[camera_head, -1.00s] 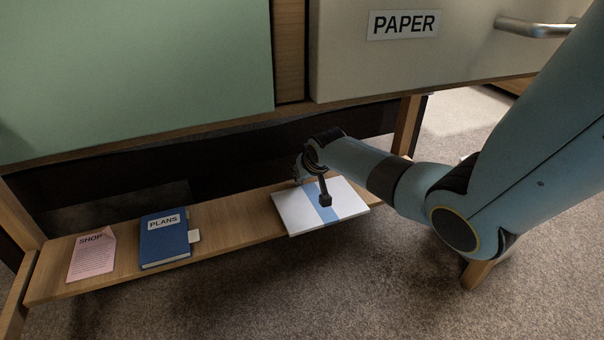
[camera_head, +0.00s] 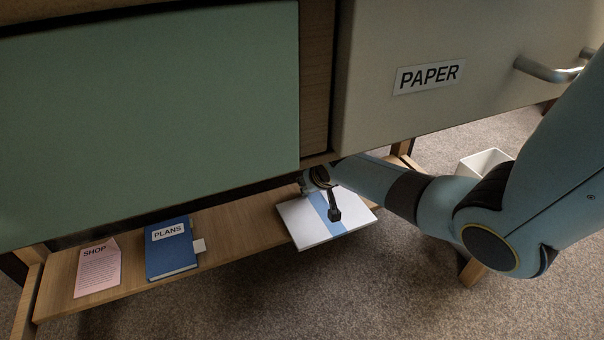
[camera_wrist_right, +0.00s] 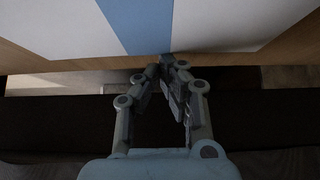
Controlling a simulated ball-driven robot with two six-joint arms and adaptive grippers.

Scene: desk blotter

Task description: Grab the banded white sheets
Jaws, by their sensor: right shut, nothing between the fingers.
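The banded white sheets (camera_head: 300,222) lie flat as a stack on the low wooden shelf, with a pale blue band (camera_head: 328,212) across the middle. They also show along the top of the right wrist view (camera_wrist_right: 215,22), the band (camera_wrist_right: 146,22) near the centre. My right gripper (camera_head: 334,212) reaches in from the right and is over the sheets in the head view. In the wrist view its fingertips (camera_wrist_right: 163,66) are together and empty, near the sheets' edge by the band. I cannot tell whether they touch it. My left gripper is not in view.
On the shelf (camera_head: 238,222) to the left lie a blue PLANS book (camera_head: 170,255) and a pink SHOP sheet (camera_head: 98,272). A PAPER drawer (camera_head: 440,110) and a green panel (camera_head: 150,120) overhang the shelf. A white bin (camera_head: 484,161) stands on the carpet at right.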

